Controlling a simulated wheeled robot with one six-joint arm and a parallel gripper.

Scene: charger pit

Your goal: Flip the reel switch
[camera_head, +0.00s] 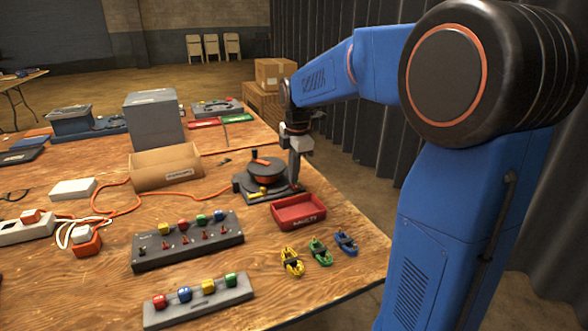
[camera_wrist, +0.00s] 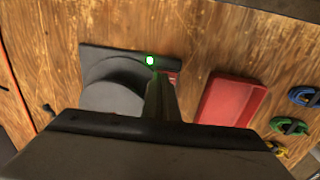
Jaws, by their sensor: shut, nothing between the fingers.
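The cable reel (camera_head: 266,170) is a dark drum with an orange cord on a dark base, in the middle of the table in the head view. In the wrist view its dark base (camera_wrist: 105,58) carries a lit green lamp (camera_wrist: 150,60). A small red part (camera_wrist: 173,77), perhaps the reel switch, shows beside my fingertips and is mostly hidden by them. My gripper (camera_head: 296,182) is shut and empty, pointing down at the right side of the reel base. Its closed fingers also show in the wrist view (camera_wrist: 163,82). I cannot tell whether they touch the switch.
A red tray (camera_head: 298,211) lies right in front of the reel. Yellow, green and blue cable bundles (camera_head: 319,251) lie near the table's right edge. A switch panel (camera_head: 188,240) stands front left. A cardboard box (camera_head: 165,168) and a grey box (camera_head: 154,120) stand behind.

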